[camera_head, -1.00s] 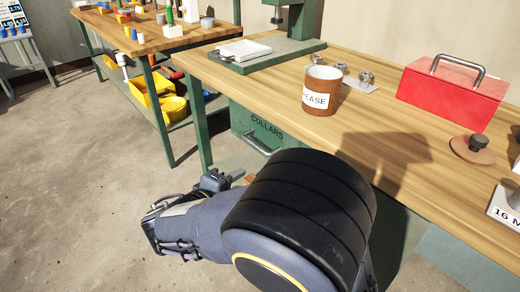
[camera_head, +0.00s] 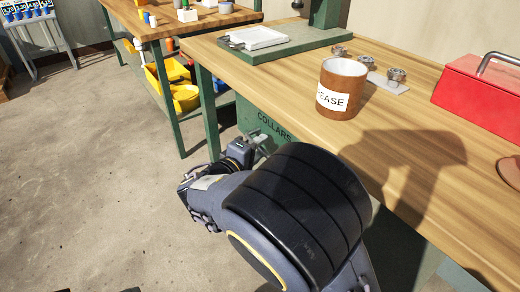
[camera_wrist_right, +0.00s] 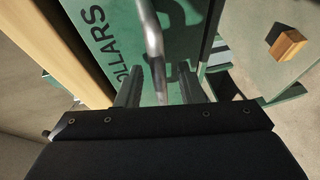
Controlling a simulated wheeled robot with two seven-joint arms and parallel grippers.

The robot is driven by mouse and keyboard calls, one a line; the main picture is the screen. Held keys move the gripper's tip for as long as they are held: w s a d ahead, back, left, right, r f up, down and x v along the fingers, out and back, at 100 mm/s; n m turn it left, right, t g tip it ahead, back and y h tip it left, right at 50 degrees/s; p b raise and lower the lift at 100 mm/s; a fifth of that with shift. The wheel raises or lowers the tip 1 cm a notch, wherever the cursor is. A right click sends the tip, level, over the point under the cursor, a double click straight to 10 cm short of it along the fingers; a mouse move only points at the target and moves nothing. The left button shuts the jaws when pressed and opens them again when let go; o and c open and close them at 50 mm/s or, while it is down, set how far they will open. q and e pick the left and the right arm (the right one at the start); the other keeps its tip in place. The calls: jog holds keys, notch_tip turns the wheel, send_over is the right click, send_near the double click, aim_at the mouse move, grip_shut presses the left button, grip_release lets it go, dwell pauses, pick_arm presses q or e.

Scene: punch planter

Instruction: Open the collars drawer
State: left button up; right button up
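The collars drawer (camera_head: 256,112) is a green front lettered COLLARS under the wooden bench top, partly hidden by my right arm. It looks shut. In the right wrist view its lettered face (camera_wrist_right: 120,25) is close ahead, with a metal bar handle (camera_wrist_right: 152,40) standing off it. My right gripper (camera_head: 254,143) is at the drawer front. In the wrist view its two fingers (camera_wrist_right: 158,88) are apart, one on each side of the handle, with visible gaps. My left gripper is in neither view.
A brown grease tin (camera_head: 340,88) and a red toolbox (camera_head: 484,95) stand on the bench top (camera_head: 300,90). A wooden block (camera_wrist_right: 286,42) lies on a grey-green surface right of the drawer in the wrist view. Open concrete floor (camera_head: 90,170) lies to the left.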

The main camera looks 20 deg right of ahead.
jog(key=shift+w+d, duration=0.3)
grip_shut()
jog(key=shift+a, duration=0.1)
